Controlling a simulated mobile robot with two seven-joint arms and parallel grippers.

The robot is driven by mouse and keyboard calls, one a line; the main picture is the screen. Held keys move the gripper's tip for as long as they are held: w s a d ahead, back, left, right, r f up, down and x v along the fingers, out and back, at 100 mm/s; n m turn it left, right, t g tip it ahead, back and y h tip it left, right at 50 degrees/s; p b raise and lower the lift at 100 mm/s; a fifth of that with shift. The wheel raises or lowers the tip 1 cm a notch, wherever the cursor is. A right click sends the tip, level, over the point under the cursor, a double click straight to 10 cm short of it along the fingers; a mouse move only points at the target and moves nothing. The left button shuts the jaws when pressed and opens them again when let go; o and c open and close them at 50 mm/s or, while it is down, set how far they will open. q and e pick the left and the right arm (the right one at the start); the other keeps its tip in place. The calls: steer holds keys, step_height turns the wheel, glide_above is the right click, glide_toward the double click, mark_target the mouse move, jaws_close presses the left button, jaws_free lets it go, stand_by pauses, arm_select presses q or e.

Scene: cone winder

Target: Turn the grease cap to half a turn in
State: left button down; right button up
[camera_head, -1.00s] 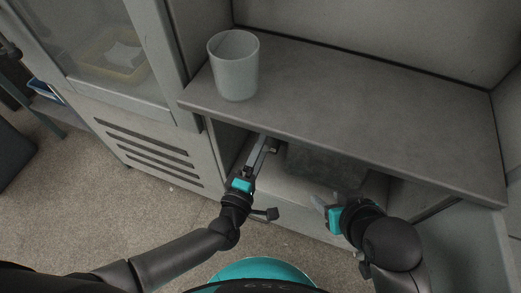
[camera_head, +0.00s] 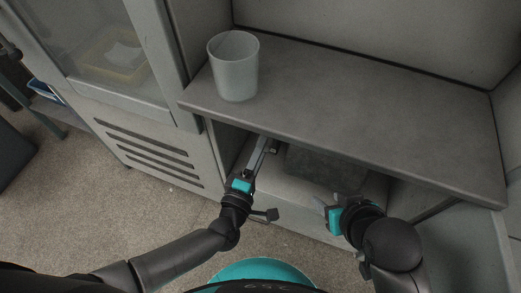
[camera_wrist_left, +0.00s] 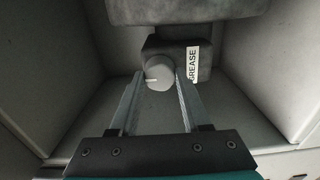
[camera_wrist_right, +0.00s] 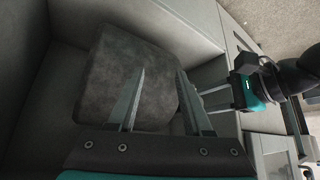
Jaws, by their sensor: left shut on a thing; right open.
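In the head view my left gripper (camera_head: 264,146) hides the cap. My right gripper (camera_wrist_right: 158,72) is open and empty in front of a dark grey housing (camera_wrist_right: 115,75); it also shows in the head view (camera_head: 328,204).
A grey shelf (camera_head: 350,105) overhangs the recess where both grippers are. A light-grey cup (camera_head: 234,68) stands on the shelf's left part. A slatted cabinet panel (camera_head: 150,150) is to the left. The floor in front is clear.

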arm_select(q)
steer(key=m+p, duration=0.1)
steer(key=m, duration=0.1)
steer(key=shift+m, duration=0.4)
arm_select(e)
steer(key=s+d+g, duration=0.1)
steer(key=s+d+g+h, duration=0.1)
steer(key=shift+s+d+r, duration=0.3)
steer(key=shift+s+r, duration=0.05)
steer(key=shift+r, duration=0.05)
arm_select(q)
steer(key=shift+c, duration=1.8)
jaws_free()
steer(key=p+v, duration=0.3)
steer(key=v, duration=1.2)
steer(key=shift+p, duration=0.3)
arm_select(e)
step_height(320, 180, down, 7)
steer(key=g, duration=0.1)
